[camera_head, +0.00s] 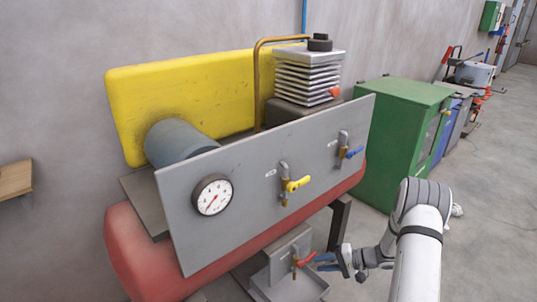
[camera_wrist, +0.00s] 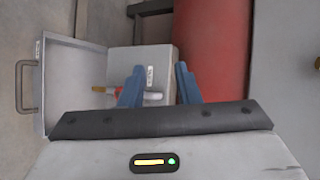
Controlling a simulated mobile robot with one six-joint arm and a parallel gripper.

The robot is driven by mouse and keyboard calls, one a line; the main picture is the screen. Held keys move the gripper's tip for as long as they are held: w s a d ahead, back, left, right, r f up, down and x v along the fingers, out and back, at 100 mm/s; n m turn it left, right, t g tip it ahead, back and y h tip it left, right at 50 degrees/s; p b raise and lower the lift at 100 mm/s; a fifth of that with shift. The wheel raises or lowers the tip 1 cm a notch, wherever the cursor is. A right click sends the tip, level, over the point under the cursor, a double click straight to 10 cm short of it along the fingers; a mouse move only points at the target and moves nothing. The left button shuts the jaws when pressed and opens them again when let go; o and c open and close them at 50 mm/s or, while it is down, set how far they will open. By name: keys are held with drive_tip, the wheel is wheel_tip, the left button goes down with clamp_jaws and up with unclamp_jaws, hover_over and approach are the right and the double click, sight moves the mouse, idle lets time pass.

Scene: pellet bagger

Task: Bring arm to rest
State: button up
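My arm (camera_head: 418,245) reaches in from the lower right in the head view. My gripper (camera_head: 322,262) is low, beside the red-handled valve (camera_head: 305,259) under the machine. In the wrist view, the two blue fingers of my gripper (camera_wrist: 160,68) stand apart with a clear gap. The brass valve with a bit of red (camera_wrist: 101,89) shows to the left of the left finger, and a pale rounded piece (camera_wrist: 153,96) lies between the fingers. The left finger hides part of the valve. I cannot tell whether either finger touches it.
The grey panel (camera_head: 240,215) carries a gauge (camera_head: 212,195), a yellow-handled valve (camera_head: 296,184) and a blue-handled valve (camera_head: 353,152). A red tank (camera_head: 140,260) lies beneath. A metal tray (camera_wrist: 72,75) is beside the low valve. A green cabinet (camera_head: 395,135) stands behind; floor at right is open.

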drive_tip(key=s+a+r+n+g+h+p, duration=0.1)
drive_tip(key=s+a+r+h+p, duration=0.2)
drive_tip(key=r, duration=0.7)
drive_tip(key=s+a+r+n+g+h+p, duration=0.1)
drive_tip(key=s+r+g+p, duration=0.2)
drive_tip(key=r, duration=0.7)
drive_tip(key=s+a+r+n+h+p, duration=0.1)
drive_tip(key=s+a+r+p, duration=0.3)
drive_tip(key=r, duration=0.7)
drive_tip(key=s+d+r+n+t+h+p, duration=0.1)
drive_tip(key=s+d+r+t+h+p, duration=0.2)
drive_tip(key=s+r, duration=1.5)
wheel_tip(320, 180, up, 3)
drive_tip(key=d+h+p, duration=0.1)
drive_tip(key=h+p, duration=0.3)
drive_tip(key=p, duration=0.2)
drive_tip(key=shift+s+d+f+h, duration=0.15)
drive_tip(key=shift+s+h, duration=0.2)
drive_tip(key=shift+h, duration=0.05)
